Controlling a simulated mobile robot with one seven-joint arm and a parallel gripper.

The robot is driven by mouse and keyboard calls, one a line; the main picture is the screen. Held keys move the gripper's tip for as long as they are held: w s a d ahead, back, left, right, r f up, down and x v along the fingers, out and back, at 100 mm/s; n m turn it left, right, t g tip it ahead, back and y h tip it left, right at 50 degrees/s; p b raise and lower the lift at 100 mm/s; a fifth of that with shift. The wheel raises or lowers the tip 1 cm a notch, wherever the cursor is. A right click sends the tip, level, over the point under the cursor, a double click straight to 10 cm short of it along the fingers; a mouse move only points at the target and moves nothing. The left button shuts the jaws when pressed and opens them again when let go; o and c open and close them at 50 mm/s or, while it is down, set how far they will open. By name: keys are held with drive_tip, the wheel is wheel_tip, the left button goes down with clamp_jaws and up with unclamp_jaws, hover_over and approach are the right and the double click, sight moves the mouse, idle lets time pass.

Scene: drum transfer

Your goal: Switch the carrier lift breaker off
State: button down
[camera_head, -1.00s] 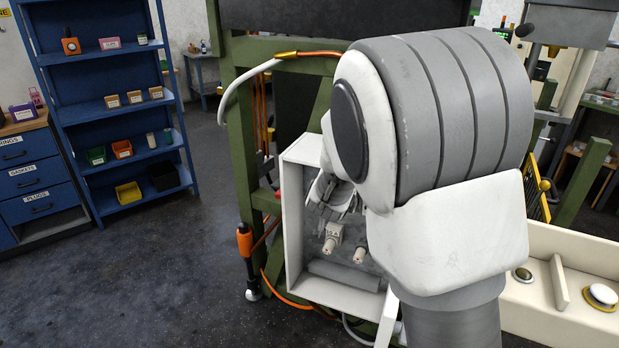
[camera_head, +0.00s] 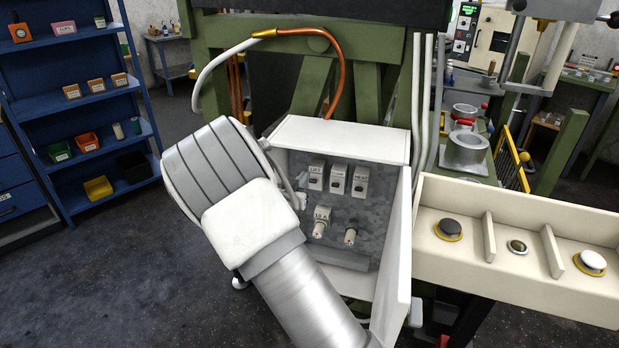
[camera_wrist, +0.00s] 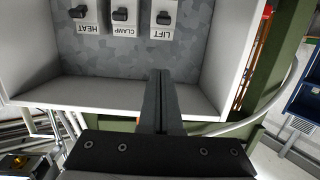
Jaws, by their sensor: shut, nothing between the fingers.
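The open white breaker box (camera_head: 340,138) holds a row of three breakers labelled LIFT (camera_head: 316,176), CLAMP (camera_head: 337,180) and HEAT (camera_head: 360,182). In the wrist view they appear upside down, with the LIFT breaker (camera_wrist: 164,18) at the right, CLAMP (camera_wrist: 122,16) in the middle and HEAT (camera_wrist: 80,14) at the left. I cannot tell the LIFT lever's position for sure. My gripper (camera_wrist: 160,74) is shut and empty, its tips apart from the LIFT breaker in that picture. In the head view my arm mostly hides the gripper.
A cream panel with buttons (camera_head: 500,262) stands further right. A green frame (camera_head: 225,35) surrounds the box, with an orange hose (camera_head: 335,60) above.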

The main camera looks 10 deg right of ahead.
hover_over(313, 179)
drive_tip(key=shift+s+f, duration=0.1)
drive_tip(key=shift+f, duration=0.65)
drive_tip(key=shift+s+a+f+p, duration=0.2)
drive_tip(key=shift+s+f, duration=0.1)
drive_tip(key=shift+f, duration=0.3)
drive_tip(key=shift+s+a+f+p, duration=0.15)
drive_tip(key=shift+s+f, duration=0.15)
drive_tip(key=shift+f, duration=0.25)
drive_tip(key=shift+s+a+f, duration=0.1)
drive_tip(key=shift+s+f, duration=0.2)
drive_tip(key=shift+f, duration=0.3)
drive_tip(key=shift+f+b, duration=0.25)
drive_tip(key=shift+b, duration=0.55)
drive_tip(key=shift+s, duration=0.1)
